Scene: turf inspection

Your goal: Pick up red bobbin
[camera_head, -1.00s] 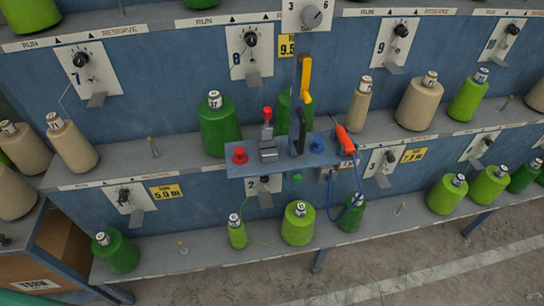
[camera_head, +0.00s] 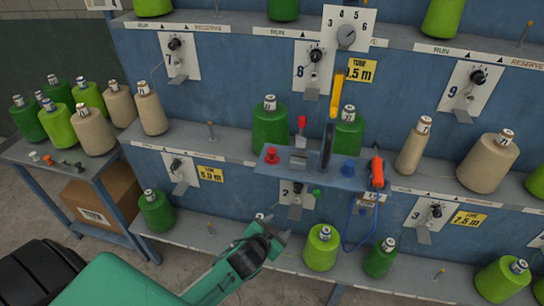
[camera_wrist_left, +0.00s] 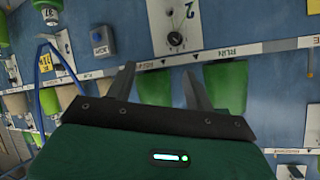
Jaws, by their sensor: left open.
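A small red-orange piece (camera_head: 48,160), which may be the red bobbin, lies on the side table (camera_head: 70,172) at the left in the head view, between a white piece and darker small pieces. It is too small to tell its shape. A red knob-like piece (camera_head: 271,155) also sits on the blue bracket shelf (camera_head: 315,178). My left gripper (camera_head: 279,234) is open and empty, below that shelf, in front of the lower rack ledge and far to the right of the side table. Its two fingers stand apart in the left wrist view (camera_wrist_left: 160,88). My right gripper is not in view.
Green and beige yarn cones stand on the side table, such as a beige one (camera_head: 92,134), and along the rack ledges. A cardboard box (camera_head: 102,198) sits under the table. A blue cord (camera_head: 345,235) hangs from the bracket shelf. Green cones (camera_head: 321,248) stand right of my left gripper.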

